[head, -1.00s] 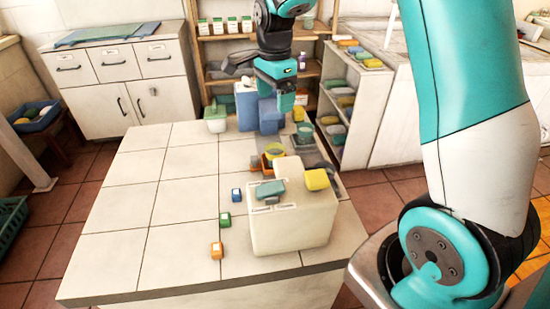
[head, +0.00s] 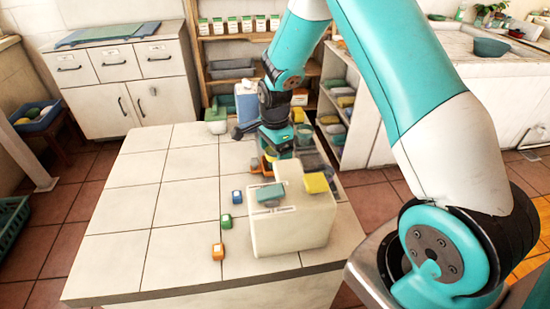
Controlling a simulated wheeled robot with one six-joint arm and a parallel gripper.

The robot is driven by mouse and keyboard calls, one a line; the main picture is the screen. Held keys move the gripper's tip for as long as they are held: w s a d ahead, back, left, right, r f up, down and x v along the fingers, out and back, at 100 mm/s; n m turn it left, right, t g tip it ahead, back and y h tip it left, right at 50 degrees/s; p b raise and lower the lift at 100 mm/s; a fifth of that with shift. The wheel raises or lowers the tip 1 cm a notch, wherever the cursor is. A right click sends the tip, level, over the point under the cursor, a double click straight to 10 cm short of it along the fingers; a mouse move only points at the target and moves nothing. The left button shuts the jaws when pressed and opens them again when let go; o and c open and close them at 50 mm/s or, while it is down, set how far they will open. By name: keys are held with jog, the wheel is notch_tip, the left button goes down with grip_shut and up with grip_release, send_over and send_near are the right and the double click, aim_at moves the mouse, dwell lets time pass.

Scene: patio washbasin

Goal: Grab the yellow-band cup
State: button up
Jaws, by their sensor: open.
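The yellow-band cup (head: 270,154) stands on the tiled counter, behind the cream box. Only a small part of its yellow band shows; my gripper and the box hide much of the rest. My gripper (head: 275,150) points down, low over the cup, and is open. Its fingertips are small and partly hidden, so I cannot tell whether they touch the cup or stand around it. An orange item (head: 257,165) sits just in front of the cup, to the left.
A grey-green cup (head: 305,134) stands behind right. The counter's left side is clear.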

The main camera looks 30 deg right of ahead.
jog(key=shift+f, duration=0.2)
jog(key=c, duration=1)
jog(key=shift+r, duration=0.1)
